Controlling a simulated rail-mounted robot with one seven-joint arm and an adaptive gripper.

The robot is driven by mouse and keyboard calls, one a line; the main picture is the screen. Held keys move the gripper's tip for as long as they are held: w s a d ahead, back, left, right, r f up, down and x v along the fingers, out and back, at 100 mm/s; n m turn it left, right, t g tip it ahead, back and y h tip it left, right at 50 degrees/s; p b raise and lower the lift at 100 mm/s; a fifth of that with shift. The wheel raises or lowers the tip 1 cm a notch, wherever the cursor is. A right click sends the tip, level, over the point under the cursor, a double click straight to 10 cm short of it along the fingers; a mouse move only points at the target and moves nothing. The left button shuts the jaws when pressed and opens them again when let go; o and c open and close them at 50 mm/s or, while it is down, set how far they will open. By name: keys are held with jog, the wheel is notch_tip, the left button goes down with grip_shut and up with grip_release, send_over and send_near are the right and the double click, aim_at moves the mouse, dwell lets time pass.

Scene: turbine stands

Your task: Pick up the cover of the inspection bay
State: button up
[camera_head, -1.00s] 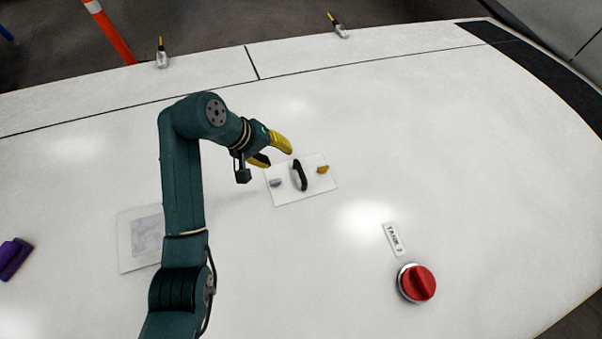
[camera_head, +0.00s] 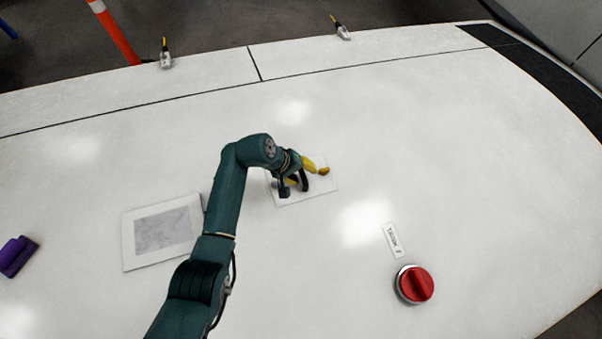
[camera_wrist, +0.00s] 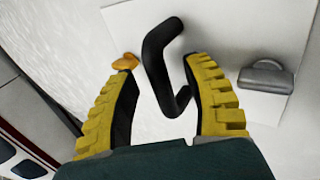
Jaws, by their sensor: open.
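The cover (camera_head: 320,188) is a white square plate lying on the white surface, partly hidden by my gripper in the head view. It bears a black handle (camera_wrist: 158,62), a grey latch (camera_wrist: 266,77) and an orange knob (camera_wrist: 126,62), which also shows in the head view (camera_head: 324,171). My gripper (camera_head: 301,174) is over the plate with its yellow fingers open. Whether the fingertips touch the plate cannot be told.
A white-framed grey panel (camera_head: 128,240) lies left of the cover. A red knob (camera_head: 415,284) and a small label (camera_head: 394,240) are at the lower right. A purple object (camera_head: 17,256) is at the far left. The surface behind and right of the cover is clear.

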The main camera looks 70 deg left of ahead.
aim_at(302, 172)
grip_shut()
dwell(0.4)
notch_tip(302, 172, up, 10)
jog(key=shift+b, duration=0.35)
jog(key=c, duration=0.7)
grip_release()
jog(key=shift+c, duration=0.2)
grip_shut()
